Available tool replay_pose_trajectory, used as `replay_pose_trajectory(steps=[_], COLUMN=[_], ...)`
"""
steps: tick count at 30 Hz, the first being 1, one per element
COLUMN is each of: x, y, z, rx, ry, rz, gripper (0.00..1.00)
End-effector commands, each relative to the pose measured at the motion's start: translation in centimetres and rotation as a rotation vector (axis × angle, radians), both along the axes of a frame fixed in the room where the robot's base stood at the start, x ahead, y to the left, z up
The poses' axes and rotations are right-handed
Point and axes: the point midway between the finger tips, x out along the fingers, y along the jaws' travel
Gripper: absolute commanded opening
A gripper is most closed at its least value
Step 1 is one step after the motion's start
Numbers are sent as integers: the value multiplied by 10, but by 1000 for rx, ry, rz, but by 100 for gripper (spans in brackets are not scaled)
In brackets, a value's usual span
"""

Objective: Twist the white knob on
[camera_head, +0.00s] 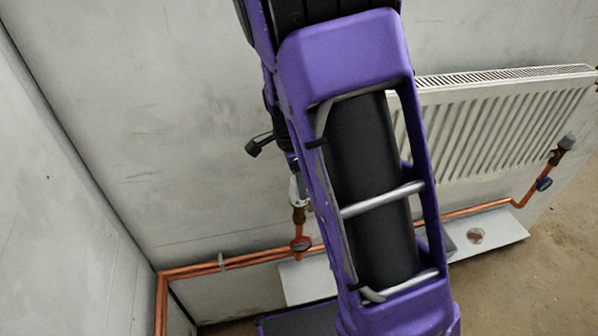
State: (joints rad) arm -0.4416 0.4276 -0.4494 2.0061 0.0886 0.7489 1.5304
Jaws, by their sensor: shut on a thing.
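The white knob (295,191) sits on top of a brass valve body (299,214) at the left end of the radiator (490,125). My gripper (295,178) is at the knob, mostly hidden behind my purple arm. Only a small part of it shows just above the knob. It is shut on the knob. The fingers' exact placement and the knob's turned position cannot be made out. A red handle (301,243) is on the copper pipe below this valve.
A second valve with a grey knob (567,142) and a blue handle (544,184) stands at the radiator's right end. Copper pipe (240,262) runs low along the wall. A white board (505,228) bearing a small round object (476,236) lies below. Bare floor shows at right.

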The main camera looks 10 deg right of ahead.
Motion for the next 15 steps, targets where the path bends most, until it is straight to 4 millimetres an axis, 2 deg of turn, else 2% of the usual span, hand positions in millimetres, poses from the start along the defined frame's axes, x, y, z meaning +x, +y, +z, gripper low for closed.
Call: replay_pose_trajectory(steps=[3,10,11,15], x=[-4,-4,-4,-3], y=[0,0,0,0], z=[-3,-5,-5,-4], rx=[-3,-2,-2,-1], ry=[13,12,12,9], rz=[-64,-72,-72,-71], gripper=[0,0,59,84])
